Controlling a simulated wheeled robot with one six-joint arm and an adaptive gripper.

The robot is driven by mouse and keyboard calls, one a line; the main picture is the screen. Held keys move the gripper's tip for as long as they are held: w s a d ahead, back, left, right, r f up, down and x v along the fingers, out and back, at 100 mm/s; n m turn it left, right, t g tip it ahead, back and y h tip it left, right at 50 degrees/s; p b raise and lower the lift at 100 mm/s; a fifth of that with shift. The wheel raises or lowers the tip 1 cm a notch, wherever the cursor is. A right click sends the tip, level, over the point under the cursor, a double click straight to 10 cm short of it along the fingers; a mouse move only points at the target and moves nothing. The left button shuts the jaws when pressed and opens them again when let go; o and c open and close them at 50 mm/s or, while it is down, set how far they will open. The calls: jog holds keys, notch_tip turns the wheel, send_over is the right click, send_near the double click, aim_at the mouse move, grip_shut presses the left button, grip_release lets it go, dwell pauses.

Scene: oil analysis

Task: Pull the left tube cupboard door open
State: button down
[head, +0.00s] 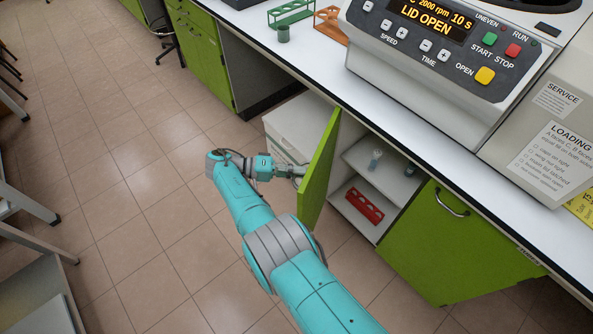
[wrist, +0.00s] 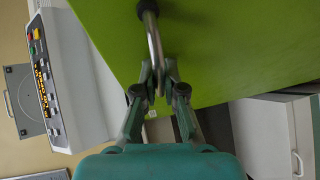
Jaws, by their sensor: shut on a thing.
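The left tube cupboard door (head: 320,172) is green and stands swung well out from the cupboard front. In the wrist view the green door panel (wrist: 225,45) fills the upper middle, with its metal bar handle (wrist: 154,42) running down between my fingers. My gripper (wrist: 160,88) is shut on this handle. In the head view my gripper (head: 296,172) is at the outer face of the door, and the handle there is mostly hidden. The open cupboard shows shelves, with a red rack (head: 364,206) on the lower one and small vials (head: 375,159) above.
The right green door (head: 450,245) is shut, with its own metal handle (head: 452,202). The white worktop (head: 400,110) overhangs the cupboard and carries the centrifuge (head: 440,45). A white drawer unit (head: 298,125) stands behind my gripper. Tiled floor (head: 130,190) to the left is clear.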

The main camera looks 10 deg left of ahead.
jog(key=shift+s+f, duration=0.1)
jog(key=shift+f, duration=0.05)
jog(key=c, duration=1.5)
grip_release()
jog(key=shift+a, duration=0.1)
